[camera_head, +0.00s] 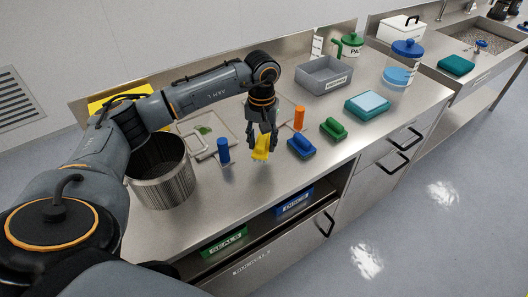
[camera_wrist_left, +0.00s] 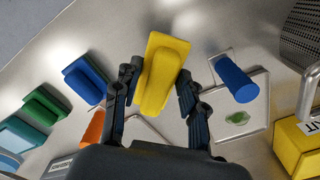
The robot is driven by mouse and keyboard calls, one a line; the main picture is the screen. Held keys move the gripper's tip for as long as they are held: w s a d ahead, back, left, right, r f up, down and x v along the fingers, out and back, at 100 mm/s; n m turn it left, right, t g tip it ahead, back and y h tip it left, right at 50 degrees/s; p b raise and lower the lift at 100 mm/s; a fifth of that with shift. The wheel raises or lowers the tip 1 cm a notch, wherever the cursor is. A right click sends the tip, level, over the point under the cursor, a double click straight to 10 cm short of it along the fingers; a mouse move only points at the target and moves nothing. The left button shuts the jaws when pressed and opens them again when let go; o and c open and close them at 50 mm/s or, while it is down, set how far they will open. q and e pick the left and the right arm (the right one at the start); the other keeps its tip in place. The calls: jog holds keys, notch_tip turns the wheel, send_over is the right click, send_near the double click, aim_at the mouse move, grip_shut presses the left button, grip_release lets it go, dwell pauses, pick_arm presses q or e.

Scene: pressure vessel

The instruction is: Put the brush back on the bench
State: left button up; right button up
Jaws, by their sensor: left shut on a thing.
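The yellow brush (camera_head: 261,148) is between the fingers of my left gripper (camera_head: 262,138), over the steel bench (camera_head: 222,212). In the left wrist view, the yellow brush (camera_wrist_left: 163,72) sticks out past the fingertips, with one finger on each side of it. Whether its lower end touches the bench cannot be told. A blue brush (camera_head: 301,148) and a green brush (camera_head: 334,128) lie on the bench to its right. They also show in the left wrist view, blue (camera_wrist_left: 85,80) and green (camera_wrist_left: 46,106). My right gripper is not in view.
A steel pot (camera_head: 163,180) stands left of the gripper. A blue cylinder (camera_head: 223,150) and an orange one (camera_head: 299,117) stand close by. The bench's front strip is clear.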

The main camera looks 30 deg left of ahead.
aim_at(264, 158)
pick_arm(q)
jog(key=shift+s+d+f, duration=0.35)
jog(key=shift+d+f, duration=0.1)
jog(key=shift+f, duration=0.05)
jog(key=f, duration=0.1)
jog(key=f+p, duration=0.2)
jog(key=shift+s+d, duration=0.2)
jog(key=shift+d, duration=0.05)
jog(key=shift+f+p, duration=0.3)
jog(key=shift+f, duration=0.1)
jog(key=shift+f+b, duration=0.25)
jog(key=shift+b, duration=0.05)
jog(key=o, duration=1.1)
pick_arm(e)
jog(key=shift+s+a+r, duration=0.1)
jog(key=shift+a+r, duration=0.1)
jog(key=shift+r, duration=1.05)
pick_arm(q)
jog(key=shift+r, duration=0.1)
